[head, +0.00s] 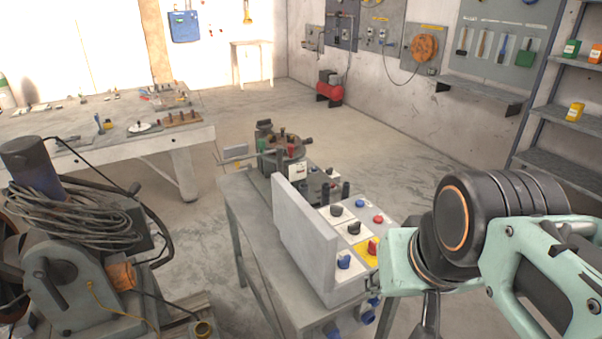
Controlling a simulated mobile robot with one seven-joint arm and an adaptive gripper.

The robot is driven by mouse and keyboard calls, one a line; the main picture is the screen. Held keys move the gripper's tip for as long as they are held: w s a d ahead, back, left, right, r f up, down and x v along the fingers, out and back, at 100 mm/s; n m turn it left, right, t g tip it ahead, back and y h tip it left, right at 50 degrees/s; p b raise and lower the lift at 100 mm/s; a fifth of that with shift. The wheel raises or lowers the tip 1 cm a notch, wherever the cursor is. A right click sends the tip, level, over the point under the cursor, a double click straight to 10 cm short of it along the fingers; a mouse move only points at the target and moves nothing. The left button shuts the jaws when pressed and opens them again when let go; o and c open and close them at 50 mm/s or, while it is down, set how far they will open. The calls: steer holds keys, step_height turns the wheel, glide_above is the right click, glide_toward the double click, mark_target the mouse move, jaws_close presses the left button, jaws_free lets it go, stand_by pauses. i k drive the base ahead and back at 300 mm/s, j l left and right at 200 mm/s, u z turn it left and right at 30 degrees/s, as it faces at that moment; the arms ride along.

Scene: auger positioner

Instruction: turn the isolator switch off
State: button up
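A red switch handle (373,246) on a yellow plate sits at the right front corner of a grey control box (335,285). It looks like the isolator switch; its exact angle is too small to read. The box's top panel also bears black knobs (336,210), a red button (378,218) and a blue knob (344,261). A raised grey lid (302,235) stands along its left side. My gripper (427,328) shows only in part at the bottom edge, right of the box and apart from the red handle. Its fingertips are cut off, so its opening cannot be read.
The box stands on a grey metal bench (245,215) with a round fixture (283,150) behind it. A grey machine with coiled cable (75,220) is at the left. A worktable (115,140) is behind it. Shelves (565,160) line the right. The middle floor is clear.

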mark_target(371, 250)
steer(key=u, duration=2.6)
steer(key=k+l+u, duration=0.15)
steer(key=l, duration=0.15)
steer(key=k+l+u, duration=0.2)
steer(key=k+l, duration=0.25)
steer(key=l, duration=0.15)
steer(key=k+l, duration=0.2)
steer(key=l, duration=0.25)
steer(key=k+l, duration=0.25)
steer(key=l, duration=0.15)
steer(key=k+l, duration=0.2)
steer(key=l, duration=0.2)
steer(key=k+l, duration=0.25)
steer(key=l, duration=0.2)
steer(key=k+l, duration=0.4)
steer(key=k, duration=0.45)
